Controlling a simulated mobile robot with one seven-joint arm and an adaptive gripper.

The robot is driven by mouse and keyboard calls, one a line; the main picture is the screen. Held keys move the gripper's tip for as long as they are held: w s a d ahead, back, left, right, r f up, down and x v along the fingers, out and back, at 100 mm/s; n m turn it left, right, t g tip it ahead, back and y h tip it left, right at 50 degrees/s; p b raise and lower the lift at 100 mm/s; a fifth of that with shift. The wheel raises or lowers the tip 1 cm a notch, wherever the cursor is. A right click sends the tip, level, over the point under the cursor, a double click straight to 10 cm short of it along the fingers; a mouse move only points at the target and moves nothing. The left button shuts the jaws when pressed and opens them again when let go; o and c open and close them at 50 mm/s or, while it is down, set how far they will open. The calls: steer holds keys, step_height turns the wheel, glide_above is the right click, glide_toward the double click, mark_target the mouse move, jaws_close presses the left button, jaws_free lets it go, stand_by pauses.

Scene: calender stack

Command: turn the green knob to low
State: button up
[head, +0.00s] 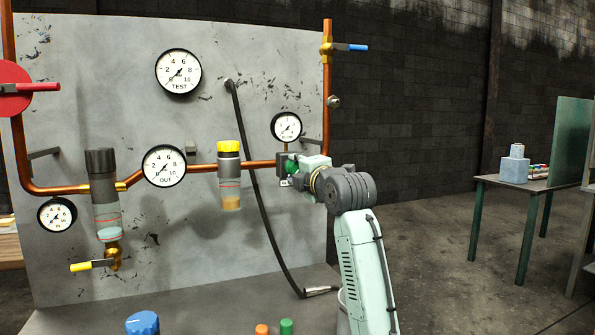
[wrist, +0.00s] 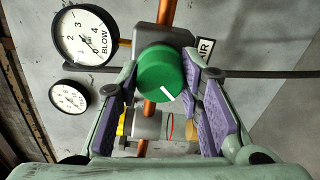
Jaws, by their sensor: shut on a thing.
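The green knob (wrist: 160,72) is round, with a white pointer line on its face that runs toward the lower right in the wrist view. It sits on a grey regulator block (wrist: 178,36) on the copper pipe. My gripper (wrist: 160,80) is shut on the knob, with a purple-padded finger on each side. In the head view my gripper (head: 300,170) is up against the regulator block (head: 284,168) at the right of the panel, and the arm mostly hides the knob. No low or high marking is readable.
A BLOW gauge (wrist: 85,37) is close beside the knob. A yellow-topped filter (head: 229,180) stands left of the regulator on the pipe. A black hose (head: 258,190) hangs in front of the panel. Blue (head: 143,323), orange and green caps show at the bottom edge.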

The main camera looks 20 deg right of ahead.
steer(key=shift+f+n, duration=0.15)
steer(key=shift+n, duration=0.95)
steer(key=o, duration=1.2)
steer(key=shift+c, duration=0.2)
steer(key=s, duration=1.2)
steer(key=shift+d, duration=0.2)
